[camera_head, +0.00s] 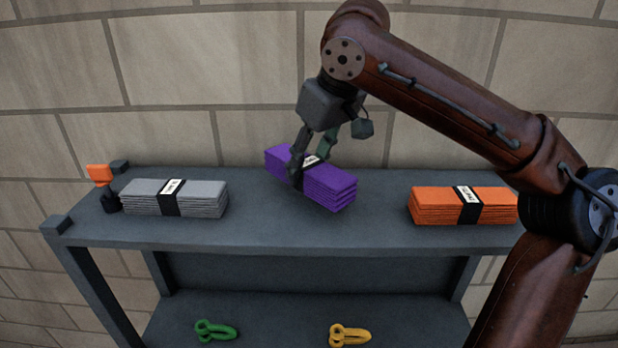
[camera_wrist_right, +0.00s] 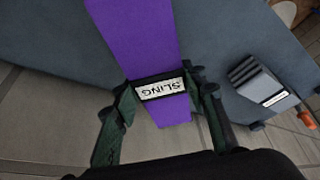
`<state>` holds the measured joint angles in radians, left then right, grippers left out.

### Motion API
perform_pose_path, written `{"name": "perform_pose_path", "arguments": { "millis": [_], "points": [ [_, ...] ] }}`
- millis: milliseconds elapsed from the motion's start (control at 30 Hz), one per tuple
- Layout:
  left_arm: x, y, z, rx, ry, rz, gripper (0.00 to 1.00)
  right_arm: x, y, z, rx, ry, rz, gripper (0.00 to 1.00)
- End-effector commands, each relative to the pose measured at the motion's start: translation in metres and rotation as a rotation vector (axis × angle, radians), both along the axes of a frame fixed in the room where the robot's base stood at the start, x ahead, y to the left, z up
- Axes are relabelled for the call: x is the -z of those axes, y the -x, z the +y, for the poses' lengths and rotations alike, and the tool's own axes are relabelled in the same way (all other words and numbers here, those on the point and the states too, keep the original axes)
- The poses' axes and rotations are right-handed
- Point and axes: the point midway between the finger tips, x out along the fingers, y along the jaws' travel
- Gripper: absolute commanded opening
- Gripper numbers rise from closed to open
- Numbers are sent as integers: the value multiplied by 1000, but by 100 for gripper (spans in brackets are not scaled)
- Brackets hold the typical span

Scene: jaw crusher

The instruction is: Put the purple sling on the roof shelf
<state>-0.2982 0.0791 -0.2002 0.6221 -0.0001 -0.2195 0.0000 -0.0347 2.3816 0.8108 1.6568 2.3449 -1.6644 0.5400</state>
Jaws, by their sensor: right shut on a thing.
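The purple sling (camera_head: 327,186) is a folded bundle with a dark band and white label, at the middle of the grey shelf top (camera_head: 300,232). It lies at an angle to the shelf edge. My right gripper (camera_head: 304,172) reaches down from above and is shut on the sling at its band. In the right wrist view the sling (camera_wrist_right: 138,40) runs between the two fingers (camera_wrist_right: 162,97), with the label reading SLING. I cannot tell whether the sling touches the shelf or is slightly raised. My left gripper is not in view.
A grey sling (camera_head: 200,199) lies at the left of the top and an orange sling (camera_head: 435,205) at the right. An orange and black item (camera_head: 101,177) is at the left end. Green (camera_head: 215,331) and yellow (camera_head: 349,335) shackles lie on the lower shelf. A block wall stands behind.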

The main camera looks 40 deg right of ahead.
Motion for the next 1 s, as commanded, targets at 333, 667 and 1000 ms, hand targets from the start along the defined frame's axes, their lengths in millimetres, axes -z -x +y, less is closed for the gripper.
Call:
{"name": "perform_pose_path", "arguments": {
  "millis": [333, 667, 1000],
  "points": [
    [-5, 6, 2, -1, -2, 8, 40, 36, -2, -6, 0, -1, -2, 0],
    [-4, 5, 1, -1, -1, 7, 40, 39, -2, -6, 1, -1, -2, 0],
    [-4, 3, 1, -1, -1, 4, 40, 41, -2, -6, 1, 0, 1, 57]
  ]
}}
